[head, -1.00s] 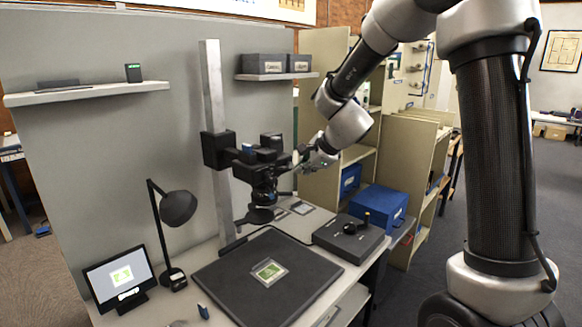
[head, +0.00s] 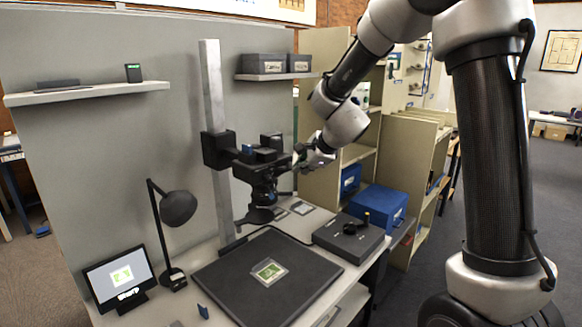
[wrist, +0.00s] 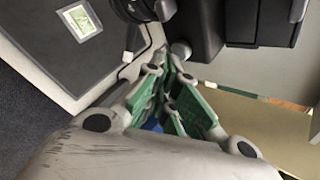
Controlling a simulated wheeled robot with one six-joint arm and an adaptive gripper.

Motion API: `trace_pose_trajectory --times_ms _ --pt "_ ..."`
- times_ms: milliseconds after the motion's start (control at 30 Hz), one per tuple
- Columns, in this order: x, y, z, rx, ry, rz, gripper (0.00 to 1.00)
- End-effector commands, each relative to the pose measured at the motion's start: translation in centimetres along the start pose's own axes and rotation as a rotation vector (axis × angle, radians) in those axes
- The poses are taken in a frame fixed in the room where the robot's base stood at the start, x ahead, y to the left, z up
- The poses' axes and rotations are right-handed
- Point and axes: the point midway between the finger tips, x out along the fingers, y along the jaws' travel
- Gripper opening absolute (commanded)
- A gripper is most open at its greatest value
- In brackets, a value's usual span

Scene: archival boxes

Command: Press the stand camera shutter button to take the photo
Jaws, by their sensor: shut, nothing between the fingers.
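The stand camera (head: 262,178) hangs lens-down from an arm on the upright grey column (head: 213,100). It is above the dark copy board (head: 222,282), where a small mounted slide (head: 269,272) with a green picture lies. My gripper (head: 299,157) is shut and empty, at the right side of the camera assembly. The wrist view shows the shut fingers (wrist: 174,58) close below the black camera body (wrist: 222,28); I cannot tell whether they touch it. The shutter button cannot be made out clearly in either view.
A desk lamp (head: 178,207) stands left of the board. A grey control box (head: 349,240) with a black knob and a blue box (head: 378,206) stand at right. A shelf with grey boxes (head: 264,65) is above.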

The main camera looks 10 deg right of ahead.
Motion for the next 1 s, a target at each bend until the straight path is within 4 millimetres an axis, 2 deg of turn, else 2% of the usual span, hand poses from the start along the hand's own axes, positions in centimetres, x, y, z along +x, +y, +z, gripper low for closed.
trace_pose_trajectory --times_ms 1000 --pt "0.61 -0.48 0.49 0.0 -0.001 0.0 0.0"
